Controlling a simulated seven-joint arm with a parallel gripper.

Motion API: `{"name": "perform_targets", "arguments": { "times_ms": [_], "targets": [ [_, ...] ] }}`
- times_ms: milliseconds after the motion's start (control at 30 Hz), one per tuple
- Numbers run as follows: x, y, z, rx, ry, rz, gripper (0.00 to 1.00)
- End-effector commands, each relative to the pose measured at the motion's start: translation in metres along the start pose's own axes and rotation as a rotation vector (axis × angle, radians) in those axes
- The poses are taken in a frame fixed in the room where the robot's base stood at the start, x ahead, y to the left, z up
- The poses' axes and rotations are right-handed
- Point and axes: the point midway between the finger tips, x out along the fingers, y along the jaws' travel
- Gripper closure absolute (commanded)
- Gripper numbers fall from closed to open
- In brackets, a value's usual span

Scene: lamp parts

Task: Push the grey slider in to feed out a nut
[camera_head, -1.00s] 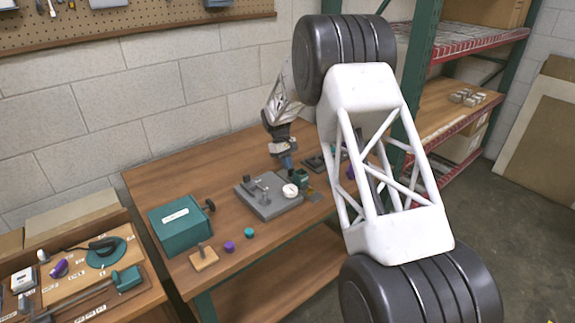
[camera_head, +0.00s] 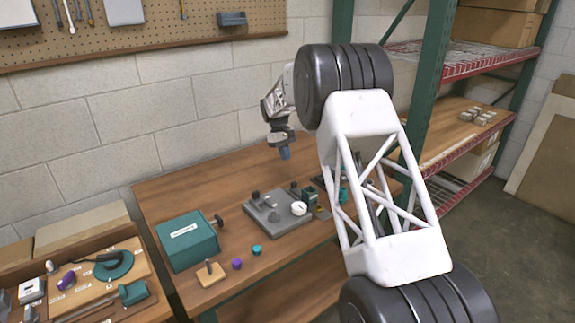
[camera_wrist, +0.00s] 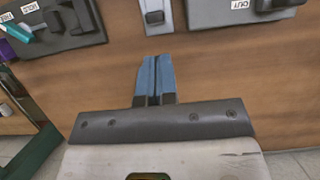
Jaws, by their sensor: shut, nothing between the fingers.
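My gripper (camera_wrist: 152,60) has blue fingers pressed together with nothing between them. In the head view its blue tip (camera_head: 285,153) hangs above the table, behind the grey fixture (camera_head: 278,218). A narrow light-grey plate with a small raised block (camera_wrist: 155,18) lies ahead of the fingertips in the wrist view, apart from them. I cannot tell for sure whether this block is the grey slider. No nut can be made out. A small dark green block (camera_head: 309,195) stands at the fixture's right end, beside a round white part (camera_head: 299,208).
Dark grey labelled plates (camera_wrist: 225,12) flank the narrow plate in the wrist view. A teal box (camera_head: 187,240) with a side knob, a wooden block, and purple (camera_head: 237,264) and teal (camera_head: 257,250) caps stand on the table's left. My arm hides its right side.

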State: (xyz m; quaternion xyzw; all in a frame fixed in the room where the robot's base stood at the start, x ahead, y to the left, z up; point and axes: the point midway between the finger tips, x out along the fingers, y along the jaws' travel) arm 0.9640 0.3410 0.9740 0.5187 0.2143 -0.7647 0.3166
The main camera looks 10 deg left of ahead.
Motion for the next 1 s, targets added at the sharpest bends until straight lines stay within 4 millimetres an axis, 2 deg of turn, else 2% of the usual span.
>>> {"name": "perform_targets", "arguments": {
  "times_ms": [133,467,700,767,1000],
  "targets": [
    [-0.008,0.000,0.000,0.000,-0.001,0.000,1.00],
    [-0.010,0.000,0.000,0.000,0.000,0.000,1.00],
    [-0.009,0.000,0.001,0.033,0.009,-0.001,0.65],
    [-0.008,0.000,0.002,0.062,0.017,-0.002,0.57],
    [0.002,0.001,0.006,0.299,0.074,-0.017,0.57]
  ]
}}
